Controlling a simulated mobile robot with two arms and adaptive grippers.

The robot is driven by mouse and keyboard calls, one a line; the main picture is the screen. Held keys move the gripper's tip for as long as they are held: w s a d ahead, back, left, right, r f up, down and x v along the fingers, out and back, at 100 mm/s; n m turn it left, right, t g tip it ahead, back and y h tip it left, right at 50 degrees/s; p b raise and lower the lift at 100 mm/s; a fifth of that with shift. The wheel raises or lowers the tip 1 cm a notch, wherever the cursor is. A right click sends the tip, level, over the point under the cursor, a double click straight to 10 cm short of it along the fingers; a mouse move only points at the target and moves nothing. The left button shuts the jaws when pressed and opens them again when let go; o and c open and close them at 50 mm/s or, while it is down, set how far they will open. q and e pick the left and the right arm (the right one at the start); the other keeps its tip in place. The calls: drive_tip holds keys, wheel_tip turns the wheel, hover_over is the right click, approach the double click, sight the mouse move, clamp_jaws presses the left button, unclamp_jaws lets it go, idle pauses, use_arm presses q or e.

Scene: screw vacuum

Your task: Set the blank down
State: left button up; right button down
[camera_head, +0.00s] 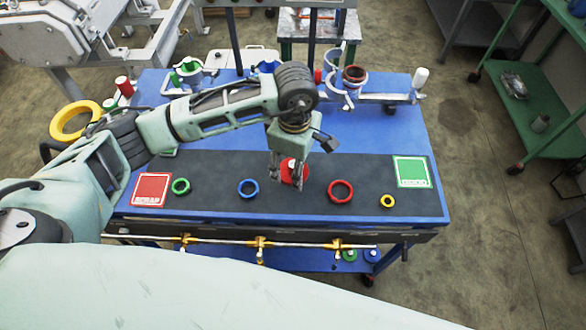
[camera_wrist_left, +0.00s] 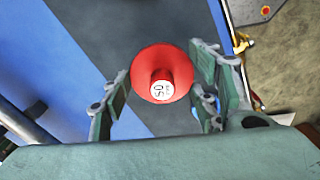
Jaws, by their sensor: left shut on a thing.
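The blank, a red disc with a red knob and a white top marked with digits (camera_head: 291,172), is in my left gripper (camera_head: 286,181). The left wrist view shows the red blank (camera_wrist_left: 165,73) from above, between the fingers of my left gripper (camera_wrist_left: 158,92). The gripper is shut on it, pointing down over the dark strip (camera_head: 220,163) of the blue table. In the head view the blank lies between a blue ring (camera_head: 248,197) and a red ring (camera_head: 340,201). I cannot tell whether its underside touches the strip. My right gripper is not in view.
A green ring (camera_head: 180,194) and a yellow ring (camera_head: 387,207) also lie on the strip. A red scrap square (camera_head: 150,181) is at left, a green square (camera_head: 412,164) at right.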

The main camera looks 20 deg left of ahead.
use_arm(q)
drive_tip(key=shift+f, duration=0.55)
wheel_tip(320, 180, down, 2)
drive_tip(key=shift+f+p, duration=0.2)
drive_tip(key=shift+p, duration=0.55)
drive_tip(key=shift+f, duration=0.3)
drive_tip(key=shift+f+b, duration=0.25)
drive_tip(key=shift+b, duration=0.1)
drive_tip(key=o, duration=1.2)
drive_tip(key=shift+r, duration=0.1)
drive_tip(key=shift+o, duration=0.2)
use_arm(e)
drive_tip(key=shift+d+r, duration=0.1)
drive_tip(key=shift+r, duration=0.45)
